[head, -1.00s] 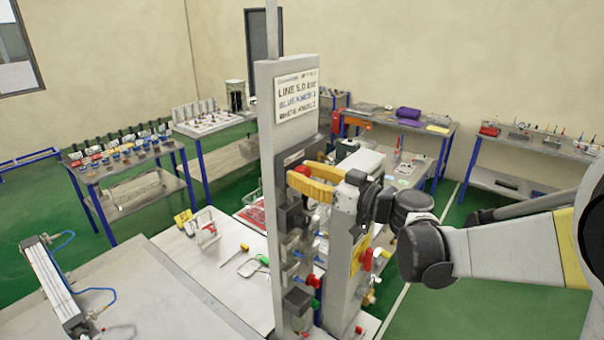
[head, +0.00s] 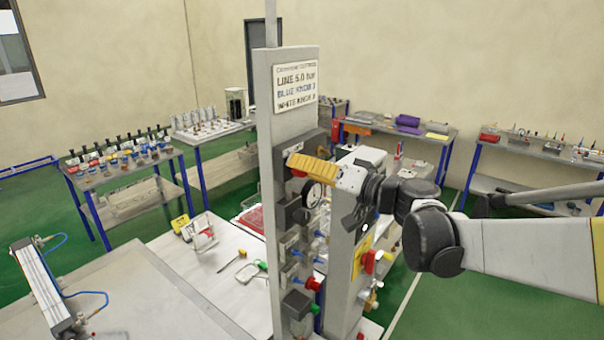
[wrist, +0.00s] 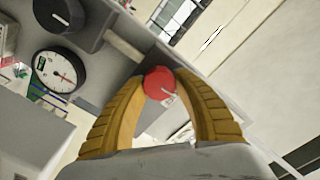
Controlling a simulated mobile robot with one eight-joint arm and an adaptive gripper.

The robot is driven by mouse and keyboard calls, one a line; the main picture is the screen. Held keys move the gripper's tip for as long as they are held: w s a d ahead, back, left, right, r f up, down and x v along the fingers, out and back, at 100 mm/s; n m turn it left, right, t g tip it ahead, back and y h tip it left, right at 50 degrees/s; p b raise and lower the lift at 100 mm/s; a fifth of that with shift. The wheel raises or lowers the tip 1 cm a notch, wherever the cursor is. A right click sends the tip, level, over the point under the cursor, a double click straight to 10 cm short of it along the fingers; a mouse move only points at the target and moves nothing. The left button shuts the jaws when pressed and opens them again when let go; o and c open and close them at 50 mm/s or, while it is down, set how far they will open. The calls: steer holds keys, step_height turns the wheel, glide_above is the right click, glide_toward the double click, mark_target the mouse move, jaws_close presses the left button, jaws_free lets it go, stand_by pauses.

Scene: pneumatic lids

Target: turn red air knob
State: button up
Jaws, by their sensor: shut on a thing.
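The red air knob (wrist: 160,83) is a round red disc with a short white mark, on the dark side of the upright panel (head: 268,110). In the wrist view my gripper (wrist: 164,76) has its two ribbed yellow fingers closed around it, one on each side. In the head view my gripper (head: 292,160) reaches the panel's upper part from the right. Only a sliver of red shows below its fingertips there. A round white gauge (wrist: 59,72) sits beside the knob.
Below my gripper the panel carries blue knobs, a red knob (head: 313,284) and a green button (head: 315,307). A grey post (head: 342,270) with a yellow plate stands close on the right. A black knob (wrist: 58,14) sits near the gauge.

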steer(key=m+b, duration=0.2)
steer(key=m, duration=0.3)
steer(key=shift+w+f+m, duration=0.1)
steer(key=shift+m, duration=0.2)
steer(key=shift+m+b, duration=0.9)
steer(key=shift+m, duration=1.2)
steer(key=o, duration=1.2)
steer(key=v, duration=1.2)
